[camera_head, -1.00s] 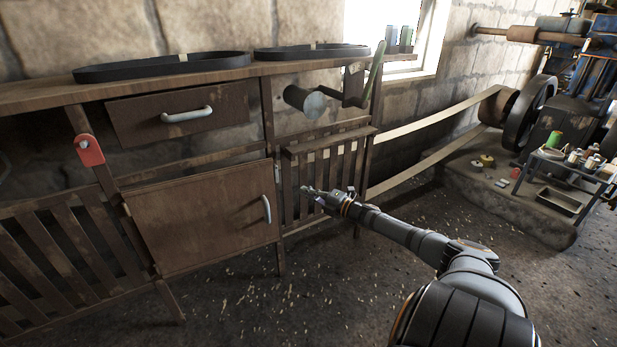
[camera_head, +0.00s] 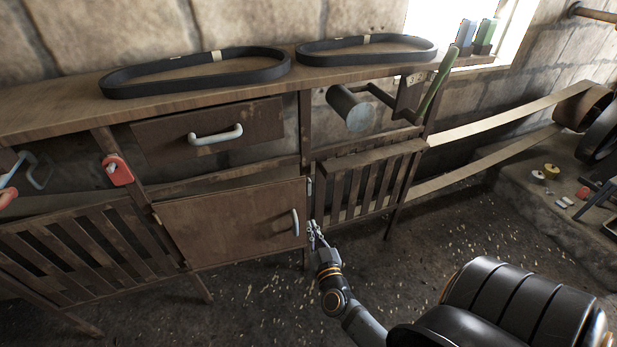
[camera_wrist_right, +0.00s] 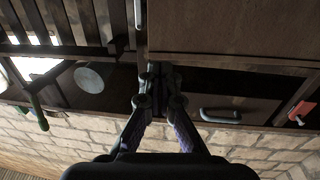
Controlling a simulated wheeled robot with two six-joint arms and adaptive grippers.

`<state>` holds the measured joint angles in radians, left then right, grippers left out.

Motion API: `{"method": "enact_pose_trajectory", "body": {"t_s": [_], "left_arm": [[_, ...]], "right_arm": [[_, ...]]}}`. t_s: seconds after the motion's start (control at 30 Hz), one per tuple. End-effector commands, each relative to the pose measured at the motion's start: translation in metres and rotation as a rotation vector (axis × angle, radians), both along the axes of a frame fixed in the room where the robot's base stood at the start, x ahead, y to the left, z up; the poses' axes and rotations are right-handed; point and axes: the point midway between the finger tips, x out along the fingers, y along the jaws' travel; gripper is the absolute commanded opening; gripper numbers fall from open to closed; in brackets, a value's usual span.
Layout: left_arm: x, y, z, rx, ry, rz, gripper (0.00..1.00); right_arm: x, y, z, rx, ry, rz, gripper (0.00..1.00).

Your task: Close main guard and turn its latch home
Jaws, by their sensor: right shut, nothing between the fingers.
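A slatted wooden panel (camera_head: 366,184) with a top ledge sits under the grey roller, right of the cabinet door; it looks like the main guard. I cannot tell whether it is fully closed. A small upright grey piece (camera_head: 309,191), perhaps its latch, is on the post between panel and door, and also shows in the right wrist view (camera_wrist_right: 138,14). My right gripper (camera_head: 315,232) is shut and empty, just below this piece, near the door's right edge. In the right wrist view its fingers (camera_wrist_right: 157,78) are together; contact is unclear. My left gripper is not in view.
The cabinet door (camera_head: 235,222) has a pale handle (camera_head: 295,222) close left of my right gripper. A red tag-like piece (camera_head: 117,169) is on the left post. The crank with its green handle (camera_head: 437,82) juts out above the slatted panel. The floor in front is clear.

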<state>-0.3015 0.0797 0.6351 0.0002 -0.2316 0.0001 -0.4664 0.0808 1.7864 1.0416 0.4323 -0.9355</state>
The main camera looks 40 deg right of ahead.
Motion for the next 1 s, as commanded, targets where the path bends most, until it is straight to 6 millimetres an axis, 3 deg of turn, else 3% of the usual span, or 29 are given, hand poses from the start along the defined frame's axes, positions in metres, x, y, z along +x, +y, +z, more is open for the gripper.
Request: {"method": "enact_pose_trajectory", "body": {"t_s": [0.27,0.7,1.0], "left_arm": [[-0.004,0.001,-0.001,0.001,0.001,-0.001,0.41],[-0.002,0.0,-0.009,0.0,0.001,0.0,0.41],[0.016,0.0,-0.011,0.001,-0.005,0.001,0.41]], "right_arm": [[0.007,-0.001,0.0,0.014,-0.002,-0.005,0.0],[0.092,-0.032,-0.001,0.012,-0.003,-0.005,0.0],[0.128,-0.044,-0.002,0.014,-0.001,-0.005,0.0]]}}
